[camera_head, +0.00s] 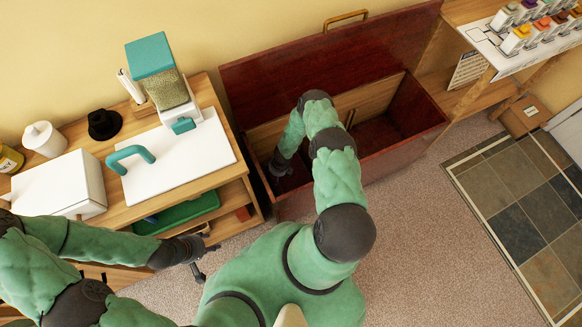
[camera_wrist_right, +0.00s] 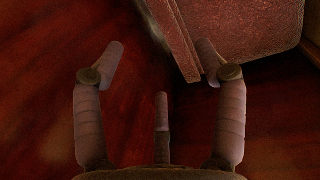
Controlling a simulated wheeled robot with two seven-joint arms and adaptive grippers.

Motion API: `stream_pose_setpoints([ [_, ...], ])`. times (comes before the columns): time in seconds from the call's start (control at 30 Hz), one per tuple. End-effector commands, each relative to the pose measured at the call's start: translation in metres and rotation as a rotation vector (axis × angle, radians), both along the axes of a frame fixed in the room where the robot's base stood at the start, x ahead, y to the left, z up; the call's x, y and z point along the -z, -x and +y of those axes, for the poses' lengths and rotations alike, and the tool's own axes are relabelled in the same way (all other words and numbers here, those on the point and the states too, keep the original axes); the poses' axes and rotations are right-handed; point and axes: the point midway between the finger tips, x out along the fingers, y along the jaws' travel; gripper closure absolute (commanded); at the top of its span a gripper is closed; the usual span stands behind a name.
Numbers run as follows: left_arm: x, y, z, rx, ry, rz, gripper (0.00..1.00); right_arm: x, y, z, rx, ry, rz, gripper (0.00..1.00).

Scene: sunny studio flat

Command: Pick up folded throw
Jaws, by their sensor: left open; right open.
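A folded, thick, reddish-brown textured thing that looks like the folded throw (camera_wrist_right: 245,28) lies at the upper right of the right wrist view. Its layered edge runs down between the fingertips. My right gripper (camera_wrist_right: 160,52) is open and empty, with its right fingertip by that edge; I cannot tell whether they touch. In the head view, my right arm reaches down into the open dark-red chest (camera_head: 405,147), with the right gripper (camera_head: 279,166) low inside its left part. The throw cannot be made out there. My left gripper (camera_head: 199,257) is open and empty beside the wooden unit.
The chest's raised lid (camera_head: 300,65) stands behind my right arm. The wooden unit (camera_head: 238,192) on the left bears a white board, a teal-topped device and a black hat. Carpet (camera_head: 420,240) in front is clear.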

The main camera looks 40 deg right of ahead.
Motion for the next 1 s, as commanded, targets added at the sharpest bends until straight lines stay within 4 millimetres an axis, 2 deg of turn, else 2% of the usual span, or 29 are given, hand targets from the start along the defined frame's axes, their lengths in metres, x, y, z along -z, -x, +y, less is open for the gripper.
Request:
stream_pose_setpoints([
  [0.3,0.029,0.000,0.000,0.000,0.000,0.000,0.51,0.044,-0.004,0.006,0.001,-0.001,0.001,0.28],
  [0.57,0.037,0.000,0.000,0.000,0.000,0.000,0.51,0.057,-0.005,0.008,0.001,-0.001,0.001,0.28],
  [0.8,0.058,0.000,0.000,0.000,0.000,0.000,0.51,0.091,-0.003,0.010,0.001,-0.001,0.002,0.28],
  [1.0,0.069,0.000,0.000,0.000,0.000,0.000,0.51,0.104,-0.006,0.012,0.001,-0.001,0.001,0.28],
])
